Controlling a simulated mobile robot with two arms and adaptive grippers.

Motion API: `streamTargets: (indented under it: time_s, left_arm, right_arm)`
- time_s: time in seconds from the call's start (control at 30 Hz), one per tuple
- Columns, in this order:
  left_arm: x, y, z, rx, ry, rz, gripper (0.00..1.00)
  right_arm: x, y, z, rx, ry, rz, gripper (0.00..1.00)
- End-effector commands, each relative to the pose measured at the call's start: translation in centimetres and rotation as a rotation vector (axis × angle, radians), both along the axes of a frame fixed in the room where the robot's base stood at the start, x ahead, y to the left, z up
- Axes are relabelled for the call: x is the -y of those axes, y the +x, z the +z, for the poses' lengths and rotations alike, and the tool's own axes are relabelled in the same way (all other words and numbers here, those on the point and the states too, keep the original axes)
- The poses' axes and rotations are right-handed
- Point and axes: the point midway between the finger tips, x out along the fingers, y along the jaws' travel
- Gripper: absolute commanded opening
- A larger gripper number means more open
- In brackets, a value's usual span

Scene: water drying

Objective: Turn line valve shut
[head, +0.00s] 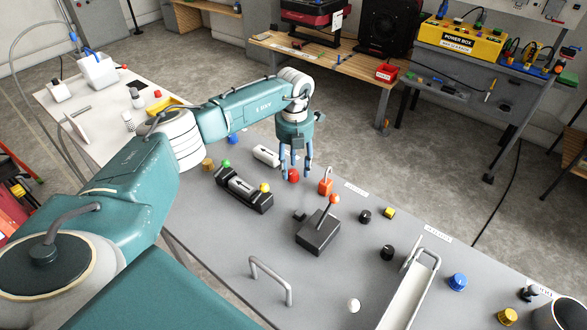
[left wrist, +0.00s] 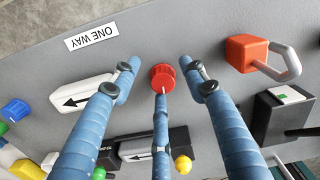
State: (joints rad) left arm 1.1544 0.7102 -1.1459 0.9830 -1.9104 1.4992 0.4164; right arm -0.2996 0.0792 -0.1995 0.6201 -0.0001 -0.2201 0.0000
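A red ribbed round knob (head: 293,175) stands on the grey bench top. It also shows in the left wrist view (left wrist: 162,78), with a thin white mark at its edge. My left gripper (head: 295,168) points down over it. In the left wrist view its three blue fingers (left wrist: 160,80) are spread around the knob, with visible gaps at the sides. The lower finger overlaps the knob's near edge in view; contact cannot be told. A white block with a black arrow (head: 266,155) lies beside the knob. No knob is labelled as the line valve. My right gripper is not in view.
An orange padlock-like piece (head: 326,187) stands close right of the knob. A dark box with an orange-tipped lever (head: 318,236) and a black arrow block (head: 245,190) stand nearer. A metal handle (head: 271,278) rises at the front. Bare bench lies between them.

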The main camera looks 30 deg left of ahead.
Motion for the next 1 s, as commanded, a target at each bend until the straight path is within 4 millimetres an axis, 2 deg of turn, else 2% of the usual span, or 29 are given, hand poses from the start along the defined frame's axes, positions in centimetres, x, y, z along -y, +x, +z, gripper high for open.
streamTargets:
  time_s: [0.23, 0.37, 0.8, 1.0]
  left_arm:
    - [0.0, -0.3, -0.3, -0.009, 0.001, -0.002, 0.44]
    - [0.0, -0.3, 0.7, -0.009, 0.001, -0.002, 0.44]
    - [0.1, -0.1, 9.4, -0.006, 0.001, -0.002, 0.44]
    - [0.1, -0.1, 11.4, -0.007, 0.001, -0.002, 0.44]
  right_arm:
    - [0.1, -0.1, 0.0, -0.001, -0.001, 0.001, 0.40]
    - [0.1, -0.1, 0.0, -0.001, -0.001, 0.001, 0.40]
    - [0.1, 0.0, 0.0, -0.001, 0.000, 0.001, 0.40]
    - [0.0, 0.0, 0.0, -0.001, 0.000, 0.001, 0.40]
